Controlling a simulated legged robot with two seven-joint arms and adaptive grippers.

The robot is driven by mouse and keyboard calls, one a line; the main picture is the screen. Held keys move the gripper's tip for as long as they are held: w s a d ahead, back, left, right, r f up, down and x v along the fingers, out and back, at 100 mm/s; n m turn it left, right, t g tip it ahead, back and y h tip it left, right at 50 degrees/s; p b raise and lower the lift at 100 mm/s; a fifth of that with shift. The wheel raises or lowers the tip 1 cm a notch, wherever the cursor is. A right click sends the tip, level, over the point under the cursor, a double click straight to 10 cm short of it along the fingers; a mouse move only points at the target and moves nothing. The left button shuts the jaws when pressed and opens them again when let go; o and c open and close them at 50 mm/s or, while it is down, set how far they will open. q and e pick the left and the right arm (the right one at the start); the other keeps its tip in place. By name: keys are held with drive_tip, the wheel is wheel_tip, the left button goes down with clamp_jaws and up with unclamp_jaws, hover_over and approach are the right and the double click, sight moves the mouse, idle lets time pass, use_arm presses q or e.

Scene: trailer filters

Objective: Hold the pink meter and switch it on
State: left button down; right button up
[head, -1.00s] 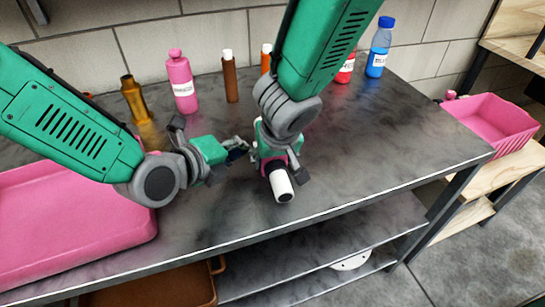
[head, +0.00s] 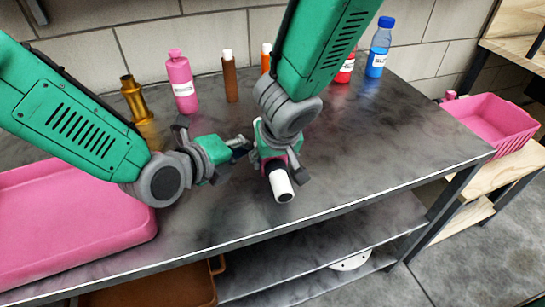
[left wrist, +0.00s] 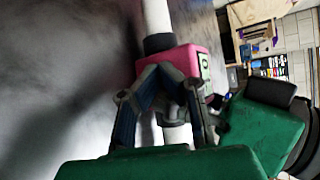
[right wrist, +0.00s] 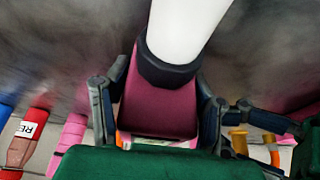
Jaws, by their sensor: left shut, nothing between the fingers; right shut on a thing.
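The pink meter (head: 282,187) has a pink body, a black collar and a white cylinder end. My right gripper (head: 278,171) is shut on its body and holds it above the dark table, white end toward the front. In the right wrist view the body (right wrist: 160,105) sits between the two fingers. My left gripper (head: 244,146) is shut and empty, just left of the meter. In the left wrist view its fingertips (left wrist: 163,75) come together in front of the pink body (left wrist: 182,60), which carries a small display. I cannot tell whether they touch it.
A pink tray (head: 75,240) lies at the table's left. Along the back stand a gold bottle (head: 133,98), a pink bottle (head: 182,82), a brown bottle (head: 230,78) and a blue bottle (head: 379,50). A pink bin (head: 495,120) stands at right. The table's right part is clear.

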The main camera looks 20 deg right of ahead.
use_arm(q)
drive_tip(key=shift+a, duration=0.5)
use_arm(e)
drive_tip(key=shift+s+f, duration=0.25)
use_arm(q)
drive_tip(key=shift+w+a, duration=0.15)
drive_tip(key=shift+a, duration=1.35)
drive_tip(key=shift+w+a, duration=0.15)
drive_tip(key=shift+a, duration=1.35)
